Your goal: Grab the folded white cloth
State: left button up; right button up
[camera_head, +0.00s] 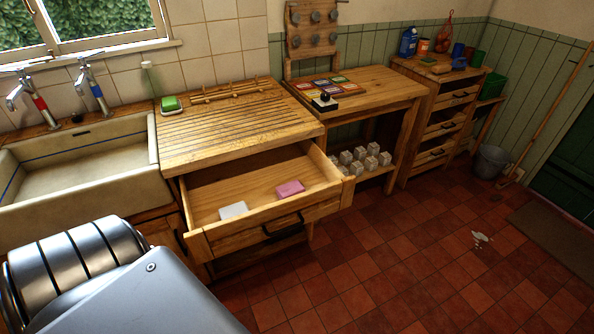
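A small folded white cloth (234,210) lies flat in the open wooden drawer (225,184), towards its front left. A pink folded cloth (290,188) lies in the same drawer to its right, apart from it. The drawer is pulled out below the slatted wooden worktop (232,128). Neither gripper shows in this view. Only a grey metal part of my own body shows at the lower left.
A sink (80,177) with two taps stands left of the drawer. A wooden table (375,90) with a low shelf of pale blocks (362,160) stands to the right. The red tiled floor (400,250) in front is mostly clear, with a white patch (481,238).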

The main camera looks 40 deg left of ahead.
aim_at(234, 210)
jog(key=z, duration=0.25)
jog(key=i, duration=3.7)
jog(key=u, duration=3.6)
